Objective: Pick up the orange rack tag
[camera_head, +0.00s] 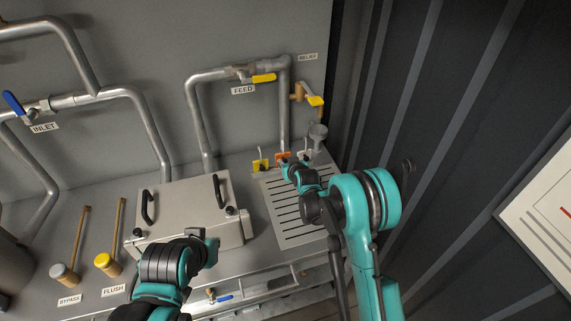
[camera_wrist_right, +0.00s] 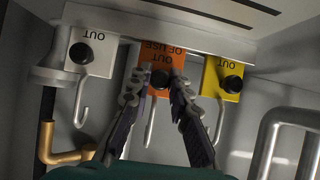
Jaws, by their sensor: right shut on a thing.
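The orange rack tag (camera_wrist_right: 162,56) hangs between a white tag (camera_wrist_right: 92,54) and a yellow tag (camera_wrist_right: 222,79) in the right wrist view. It has a black knob on its face and a metal hook. My right gripper (camera_wrist_right: 161,82) is shut on the orange tag at its knob, which is partly hidden between the fingertips. In the head view the orange tag (camera_head: 283,158) shows just beyond my right gripper (camera_head: 287,168). My left gripper (camera_head: 212,238) is over the front of the metal box, apart from the tags; its finger opening is unclear.
A lidded metal box (camera_head: 185,205) with two black handles stands left of the slotted plate (camera_head: 285,215). A grey funnel-shaped cup (camera_head: 318,132) stands right of the tags. Pipes and the yellow-handled feed valve (camera_head: 263,78) rise behind. A dark ribbed wall (camera_head: 450,100) borders the right side.

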